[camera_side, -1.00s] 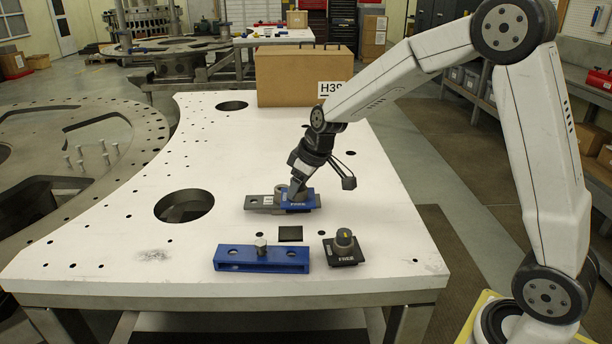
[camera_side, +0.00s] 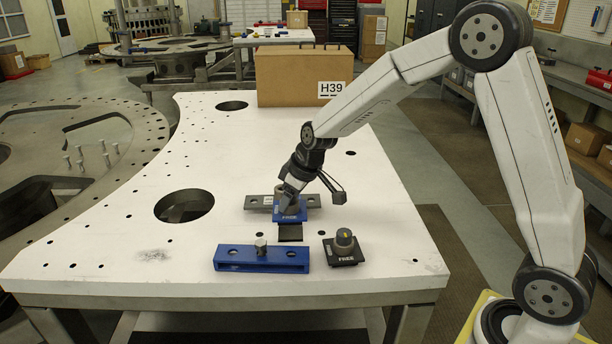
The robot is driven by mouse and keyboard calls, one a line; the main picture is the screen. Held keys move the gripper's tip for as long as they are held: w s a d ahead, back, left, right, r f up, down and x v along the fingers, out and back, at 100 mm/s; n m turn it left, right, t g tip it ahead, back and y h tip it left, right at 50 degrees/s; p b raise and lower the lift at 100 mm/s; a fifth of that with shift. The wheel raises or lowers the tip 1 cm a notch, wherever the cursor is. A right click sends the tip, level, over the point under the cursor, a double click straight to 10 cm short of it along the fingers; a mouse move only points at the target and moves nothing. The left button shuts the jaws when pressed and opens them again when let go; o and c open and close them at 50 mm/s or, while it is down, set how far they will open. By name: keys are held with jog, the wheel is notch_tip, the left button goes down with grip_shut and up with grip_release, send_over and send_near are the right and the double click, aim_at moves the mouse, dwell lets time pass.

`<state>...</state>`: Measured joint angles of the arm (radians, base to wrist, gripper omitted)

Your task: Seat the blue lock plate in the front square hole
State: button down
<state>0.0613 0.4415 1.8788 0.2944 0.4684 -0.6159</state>
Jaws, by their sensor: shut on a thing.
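The blue lock plate (camera_side: 290,217), labelled FREE, is at the middle of the white table, just behind the dark front square hole (camera_side: 290,233). My gripper (camera_side: 289,203) is shut on the round knob on top of this plate. The plate partly covers a grey bar (camera_side: 258,201) behind it. Whether the plate touches the bar or the table top is too small to tell. The front hole is uncovered for the most part, and the plate's front edge lies close to its back edge.
A blue slotted block (camera_side: 262,260) with a metal peg stands at the front. A black plate with a knob (camera_side: 343,248), also labelled FREE, is right of it. A brown case (camera_side: 303,75) stands at the back. The white table (camera_side: 380,205) is clear on the right.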

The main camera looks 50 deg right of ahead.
jog(key=shift+f, duration=1.75)
jog(key=shift+f, duration=1.4)
dwell(3.2)
grip_release()
jog(key=shift+r, duration=0.1)
jog(key=shift+r, duration=3.4)
